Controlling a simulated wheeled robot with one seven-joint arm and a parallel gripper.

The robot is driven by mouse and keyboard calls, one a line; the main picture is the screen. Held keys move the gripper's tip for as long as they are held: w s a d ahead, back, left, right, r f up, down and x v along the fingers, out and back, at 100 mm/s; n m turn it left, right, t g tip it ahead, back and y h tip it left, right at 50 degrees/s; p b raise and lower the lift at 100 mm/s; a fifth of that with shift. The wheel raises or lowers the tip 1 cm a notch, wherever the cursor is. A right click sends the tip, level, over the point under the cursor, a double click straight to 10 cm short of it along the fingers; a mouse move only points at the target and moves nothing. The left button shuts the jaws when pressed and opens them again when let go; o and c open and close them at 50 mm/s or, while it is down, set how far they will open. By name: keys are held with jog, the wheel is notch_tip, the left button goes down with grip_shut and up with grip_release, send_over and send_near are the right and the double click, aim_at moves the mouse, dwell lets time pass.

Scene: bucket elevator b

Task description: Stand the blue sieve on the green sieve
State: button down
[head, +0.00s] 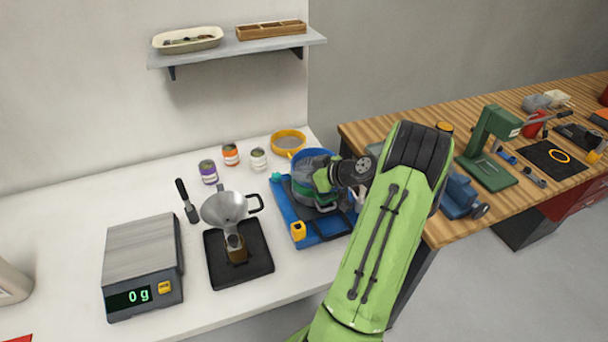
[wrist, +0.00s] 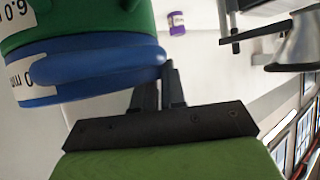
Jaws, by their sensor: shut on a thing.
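The blue sieve (head: 312,155) sits at the top of the stack on the blue tray, partly hidden by my wrist. The green sieve (head: 302,194) is directly below it. In the wrist view, which appears upside down, the blue sieve (wrist: 95,62) and the green sieve (wrist: 90,18) meet with no clear gap. Whether the blue one is fully seated cannot be told. My gripper (wrist: 160,85) is shut on the edge of the blue sieve; the fingertips are partly hidden behind it.
The blue tray (head: 318,230) carries a small yellow item (head: 298,230) at its front. A yellow sieve (head: 288,142) stands behind. Left are several cans, a metal funnel (head: 226,208) over a black base and a scale (head: 143,262). A wooden bench (head: 400,130) lies right.

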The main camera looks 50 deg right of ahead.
jog(key=c, duration=1.2)
grip_release()
jog(key=shift+r+p, duration=0.2)
jog(key=shift+p, duration=0.1)
jog(key=a+r+v, duration=0.1)
jog(key=v, duration=1.1)
jog(key=w+a+r+n+g, duration=0.1)
jog(key=w+a+g, duration=0.15)
jog(key=a, duration=0.45)
jog(key=w+a+r+g+y, duration=0.1)
jog(key=w+a+r, duration=0.1)
jog(key=w+a, duration=0.3)
jog(key=w+a+r+n+g, duration=0.1)
jog(key=w+a+g, duration=0.1)
jog(key=a, duration=0.6)
jog(key=s+a+r+g, duration=0.1)
jog(key=s+a, duration=0.2)
jog(key=a, duration=0.2)
jog(key=s+a+r, duration=0.2)
jog(key=a, duration=0.4)
jog(key=s+a+m+h, duration=0.1)
jog(key=s+a, duration=0.3)
jog(key=s, duration=0.6)
jog(key=shift+m+h+p, duration=0.3)
jog(key=shift+m+p, duration=0.1)
jog(key=shift+m, duration=0.3)
